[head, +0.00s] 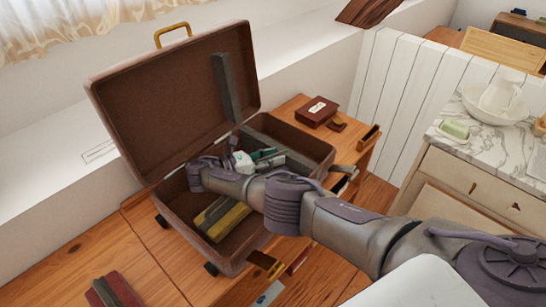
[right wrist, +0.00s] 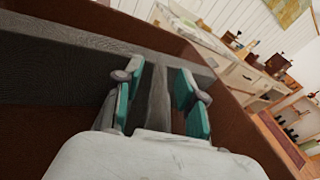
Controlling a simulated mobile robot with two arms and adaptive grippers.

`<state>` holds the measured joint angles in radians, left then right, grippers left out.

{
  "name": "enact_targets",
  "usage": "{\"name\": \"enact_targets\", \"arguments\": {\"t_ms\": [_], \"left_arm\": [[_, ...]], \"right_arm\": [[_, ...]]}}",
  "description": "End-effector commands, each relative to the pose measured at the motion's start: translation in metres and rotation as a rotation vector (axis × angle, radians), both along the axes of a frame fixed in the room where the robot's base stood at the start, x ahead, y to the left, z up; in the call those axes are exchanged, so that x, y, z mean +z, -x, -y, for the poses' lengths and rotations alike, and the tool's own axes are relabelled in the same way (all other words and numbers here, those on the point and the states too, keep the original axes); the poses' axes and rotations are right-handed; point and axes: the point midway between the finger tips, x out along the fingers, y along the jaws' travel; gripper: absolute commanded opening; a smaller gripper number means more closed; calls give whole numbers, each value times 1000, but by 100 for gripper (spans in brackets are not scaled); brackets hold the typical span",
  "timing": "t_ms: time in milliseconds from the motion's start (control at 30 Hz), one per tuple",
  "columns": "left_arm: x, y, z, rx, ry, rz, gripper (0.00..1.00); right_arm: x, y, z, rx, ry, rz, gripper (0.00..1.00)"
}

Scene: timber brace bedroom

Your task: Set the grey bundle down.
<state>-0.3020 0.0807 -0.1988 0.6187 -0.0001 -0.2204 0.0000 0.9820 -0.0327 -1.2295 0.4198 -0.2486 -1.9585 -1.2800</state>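An open brown suitcase (head: 178,217) lies on the wooden bench, its lid raised at the back. My right gripper (head: 266,156) reaches into it, teal fingers low inside. In the right wrist view the fingers (right wrist: 160,100) stand apart on either side of a grey bundle (right wrist: 158,88), with a narrow gap showing at its right side. The bundle appears to be down in the suitcase; its underside is hidden. It shows partly beyond the fingers in the head view (head: 297,161). My left gripper is out of view.
A yellow and grey bundle (head: 222,217) lies at the suitcase's front. A dark red box (head: 317,112) stands behind it on the bench (head: 150,262). A red and grey item (head: 114,290) lies at front left. A marble-topped cabinet (head: 465,100) with a bowl stands at right.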

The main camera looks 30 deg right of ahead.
Motion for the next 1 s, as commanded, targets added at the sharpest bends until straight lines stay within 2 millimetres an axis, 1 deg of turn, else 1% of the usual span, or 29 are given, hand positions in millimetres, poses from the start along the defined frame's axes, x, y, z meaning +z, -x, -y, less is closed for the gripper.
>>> {"name": "enact_targets", "arguments": {"t_ms": [33,200,300,400,533,1000], "left_arm": [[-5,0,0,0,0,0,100],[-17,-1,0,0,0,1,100],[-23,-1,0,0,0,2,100],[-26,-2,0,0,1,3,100],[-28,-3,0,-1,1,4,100],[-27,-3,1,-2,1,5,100]], "right_arm": [[-2,-1,-9,4,-3,1,40],[0,-1,-39,4,-4,1,40],[3,-1,-55,3,-3,0,40],[5,-2,-65,2,-1,1,40],[7,-1,-72,1,-1,0,40],[8,-1,-72,1,-1,0,40]]}}
